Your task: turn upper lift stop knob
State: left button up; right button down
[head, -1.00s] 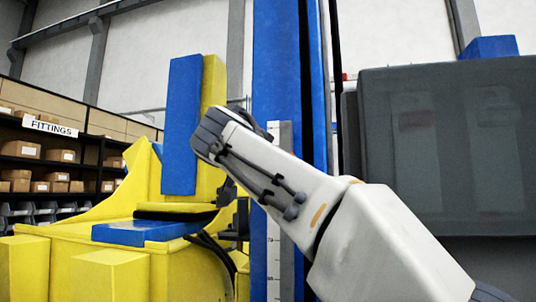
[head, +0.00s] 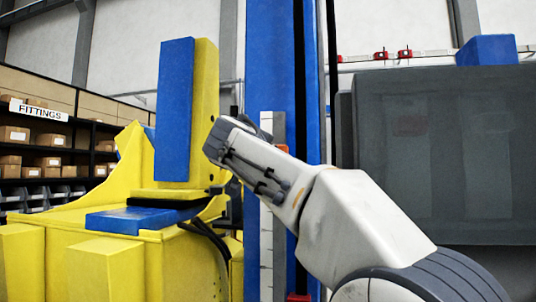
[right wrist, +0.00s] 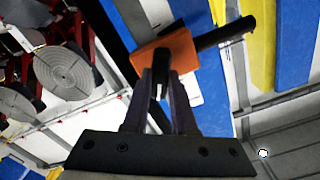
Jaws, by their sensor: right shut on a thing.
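In the right wrist view an orange stop block (right wrist: 166,58) shows tilted, with a black rod sticking out to the right. My right gripper (right wrist: 160,88) is shut on a small dark knob in front of this block; the fingers hide most of the knob. In the head view only a sliver of orange (head: 283,148) shows on the blue column (head: 275,60), behind my right wrist. The fingers are hidden there by the wrist. A red lower stop (head: 298,296) shows at the column's foot. My left gripper is in neither current view.
The yellow positioner (head: 105,275) with blue pads stands left of the column, close to my right wrist. A dark grey cabinet (head: 450,150) fills the right. Shelves with boxes (head: 50,150) stand at far left. Round grey discs (right wrist: 65,72) show in the wrist view.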

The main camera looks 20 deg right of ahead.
jog(key=shift+n, duration=0.3)
jog(key=n, duration=2.3)
jog(key=shift+w+a, duration=0.2)
jog(key=shift+a, duration=0.15)
jog(key=shift+f+n, duration=0.1)
jog(key=shift+n, duration=0.2)
jog(key=c, duration=0.7)
grip_release()
jog(key=shift+f, duration=0.1)
